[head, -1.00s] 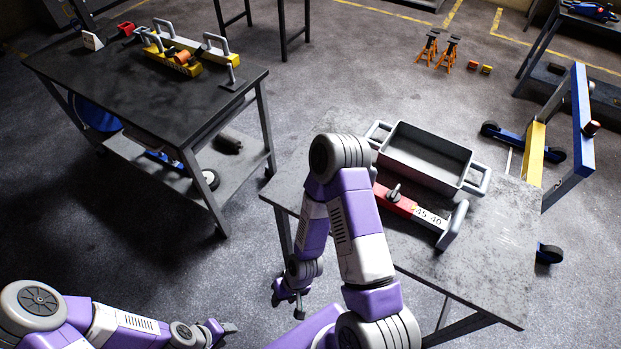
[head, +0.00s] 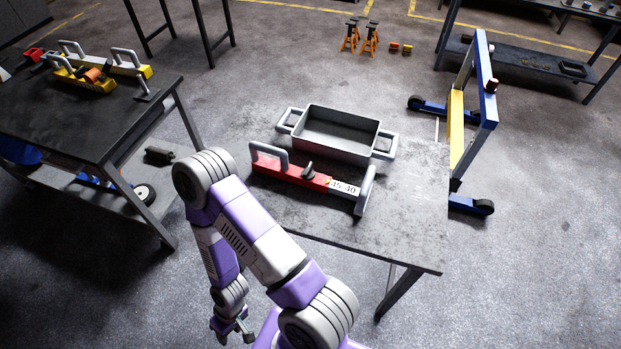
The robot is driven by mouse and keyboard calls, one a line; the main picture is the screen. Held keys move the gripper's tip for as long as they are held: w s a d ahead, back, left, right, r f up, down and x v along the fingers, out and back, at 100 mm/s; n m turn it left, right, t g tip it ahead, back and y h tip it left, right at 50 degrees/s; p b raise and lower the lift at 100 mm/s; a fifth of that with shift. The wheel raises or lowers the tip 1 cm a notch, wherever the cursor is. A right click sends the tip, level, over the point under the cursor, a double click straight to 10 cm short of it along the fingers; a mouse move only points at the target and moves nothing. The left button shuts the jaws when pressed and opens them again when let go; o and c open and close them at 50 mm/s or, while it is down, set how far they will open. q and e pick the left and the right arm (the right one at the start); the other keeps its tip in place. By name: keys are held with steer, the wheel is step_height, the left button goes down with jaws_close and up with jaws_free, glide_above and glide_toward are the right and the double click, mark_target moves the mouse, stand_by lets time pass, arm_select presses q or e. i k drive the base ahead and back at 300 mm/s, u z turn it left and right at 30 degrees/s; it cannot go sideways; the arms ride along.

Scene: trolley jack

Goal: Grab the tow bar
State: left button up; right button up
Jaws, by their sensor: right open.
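A red and white bar (head: 296,177) lies on the near grey table. It has an upright grey handle at each end, a small dark knob in the middle and "45 40" on its white part. It is the most bar-like thing here, but no label names it the tow bar. My right gripper (head: 238,331) hangs low in front of the table's near left side, below the table top and well apart from the bar. It is open and empty. My left gripper is out of view.
A grey open tray (head: 338,137) with side handles stands just behind the bar. Yellow handled pieces (head: 88,78) lie on the left workbench (head: 125,112). A blue and yellow wheeled frame (head: 470,112) stands right of the table. The table's front right is clear.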

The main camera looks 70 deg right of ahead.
mark_target(282, 169)
steer(key=k, duration=0.35)
steer(key=z, duration=0.9)
